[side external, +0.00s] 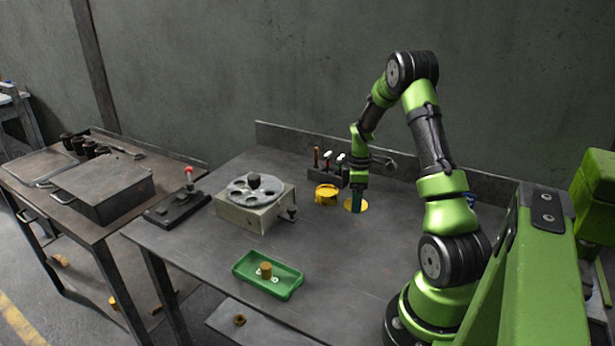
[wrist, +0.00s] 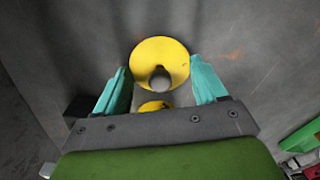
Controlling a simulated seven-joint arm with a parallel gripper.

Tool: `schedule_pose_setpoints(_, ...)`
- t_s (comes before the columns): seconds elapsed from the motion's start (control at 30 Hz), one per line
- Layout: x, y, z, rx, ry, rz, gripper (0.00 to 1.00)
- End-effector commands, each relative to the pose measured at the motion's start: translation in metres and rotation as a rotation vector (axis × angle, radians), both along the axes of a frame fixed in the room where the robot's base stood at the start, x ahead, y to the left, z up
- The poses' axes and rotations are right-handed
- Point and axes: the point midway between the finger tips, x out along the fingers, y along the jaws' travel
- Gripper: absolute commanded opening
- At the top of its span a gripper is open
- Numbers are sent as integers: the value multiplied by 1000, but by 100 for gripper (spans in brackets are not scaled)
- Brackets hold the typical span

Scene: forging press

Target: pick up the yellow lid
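The yellow lid (side external: 363,207) lies flat on the table, a round disc with what looks like a small knob at its middle. In the wrist view the lid (wrist: 160,47) is ahead of my gripper (wrist: 158,70), framed by its two teal fingers. My gripper (side external: 356,208) points down over the lid. Its fingers are apart, with nothing held between them. A gap shows on both sides of the knob. Whether the fingertips touch the lid or table, I cannot tell.
A yellow pot (side external: 326,195) stands just left of the lid. A dark tool rack (side external: 325,177) is behind it. A grey box with a round holed plate (side external: 254,190) is further left. A green tray (side external: 268,284) holds a tan cylinder (side external: 265,269).

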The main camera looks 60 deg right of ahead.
Motion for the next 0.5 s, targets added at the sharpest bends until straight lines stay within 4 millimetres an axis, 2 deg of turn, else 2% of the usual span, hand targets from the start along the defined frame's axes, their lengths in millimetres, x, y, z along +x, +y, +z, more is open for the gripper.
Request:
schedule_pose_setpoints(0.03, 0, 0, 0, 0, 0, 0, 62)
schedule_pose_setpoints(0.17, 0, 0, 0, 0, 0, 0, 42)
schedule_pose_setpoints(0.2, 0, 0, 0, 0, 0, 0, 40)
schedule_pose_setpoints(0.5, 0, 0, 4, -2, -1, 0, 40)
